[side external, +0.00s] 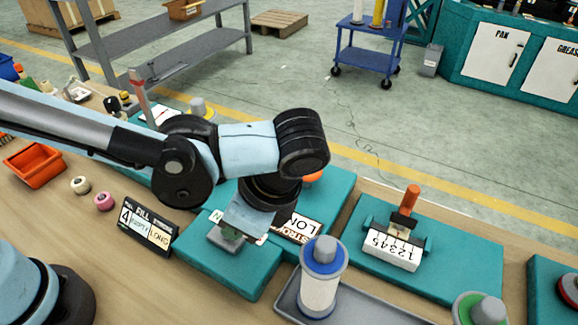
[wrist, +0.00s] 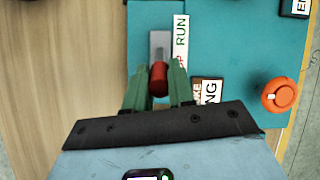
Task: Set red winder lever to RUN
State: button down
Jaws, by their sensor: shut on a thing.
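The red winder lever (wrist: 158,80) shows in the wrist view as a red grip standing over a grey slotted base (wrist: 160,45) on a teal panel. My gripper (wrist: 159,68) has its green fingers closed on both sides of the red grip. A white label reading RUN (wrist: 181,35) lies along the right side of the slot, near its far end; the label's lower part is hidden by a finger. In the side view my gripper (side external: 228,238) reaches down to the teal block (side external: 212,265), and the red grip is hidden there.
An orange knob (wrist: 279,96) sits right of the lever. In the side view a spool (side external: 320,280) stands in a grey tray close to the right, and an orange lever (side external: 408,200) with a numbered scale stands beyond. A black sign (side external: 150,232) stands left of the block.

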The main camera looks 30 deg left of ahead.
jog(key=shift+d, duration=0.1)
jog(key=c, duration=1)
grip_release()
jog(key=shift+o, duration=0.2)
jog(key=v, duration=1.2)
jog(key=w+a+f+n+t+h, duration=0.1)
jog(key=a+f+n+t+h, duration=0.1)
jog(key=a+n, duration=0.5)
jog(key=w+a+f+n+t+h, duration=0.2)
jog(key=a+n, duration=0.6)
jog(key=a, duration=1.2)
notch_tip(320, 180, down, 3)
jog(key=t+h, duration=0.1)
jog(key=t, duration=0.2)
jog(key=shift+w+a+r+n+h, duration=0.15)
jog(key=shift+w+a+n+h, duration=0.05)
jog(key=shift+a+n+h, duration=0.1)
